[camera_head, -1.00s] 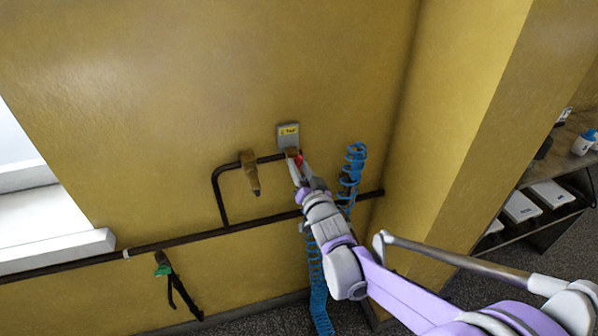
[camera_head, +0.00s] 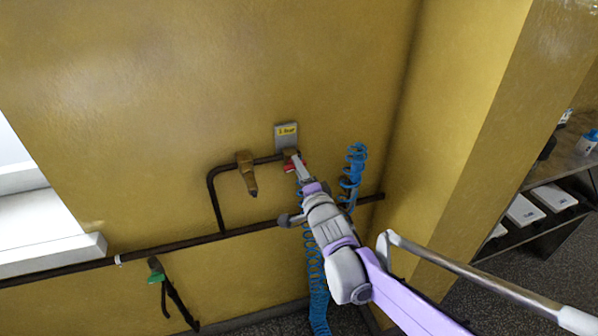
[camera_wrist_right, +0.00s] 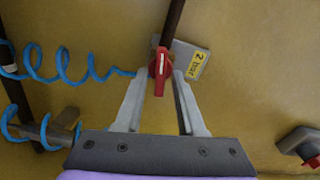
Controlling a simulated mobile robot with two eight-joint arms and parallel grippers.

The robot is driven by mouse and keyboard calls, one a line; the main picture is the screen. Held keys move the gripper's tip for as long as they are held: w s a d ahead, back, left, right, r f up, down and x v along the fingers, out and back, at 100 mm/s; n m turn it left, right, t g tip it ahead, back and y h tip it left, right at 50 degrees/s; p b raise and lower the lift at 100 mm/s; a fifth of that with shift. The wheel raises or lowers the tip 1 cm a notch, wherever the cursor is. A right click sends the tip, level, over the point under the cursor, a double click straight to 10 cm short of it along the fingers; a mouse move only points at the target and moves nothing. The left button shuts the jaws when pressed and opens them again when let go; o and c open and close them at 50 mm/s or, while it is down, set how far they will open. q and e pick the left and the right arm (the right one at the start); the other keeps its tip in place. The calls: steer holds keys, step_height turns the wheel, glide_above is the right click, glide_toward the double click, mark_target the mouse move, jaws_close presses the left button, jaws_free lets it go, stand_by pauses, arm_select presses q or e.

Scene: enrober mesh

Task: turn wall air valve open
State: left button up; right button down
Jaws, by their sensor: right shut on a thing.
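The wall air valve has a red handle (camera_wrist_right: 160,70), which also shows small in the head view (camera_head: 294,163). It sits at the end of a dark pipe, just below a grey plate with a yellow label (camera_head: 286,135). My right gripper (camera_wrist_right: 160,80) is at the valve, its two fingers on either side of the red handle and shut on it. In the head view my right gripper (camera_head: 297,164) partly covers the handle. In the wrist view the handle lies lengthwise between the fingers. My left gripper is not in view.
Blue coiled hose (camera_head: 352,180) hangs just right of the valve. A brass-coloured fitting (camera_head: 246,172) is on the pipe to the left. A dark pipe (camera_head: 180,244) runs along the wall, with a green-handled hose piece (camera_head: 158,277) below. A shelf (camera_head: 545,200) stands far right.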

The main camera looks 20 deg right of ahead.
steer(key=shift+f+m, duration=0.1)
steer(key=shift+m, duration=1)
steer(key=c, duration=0.9)
jaws_free()
steer(key=s, duration=1.1)
steer(key=shift+d, duration=0.2)
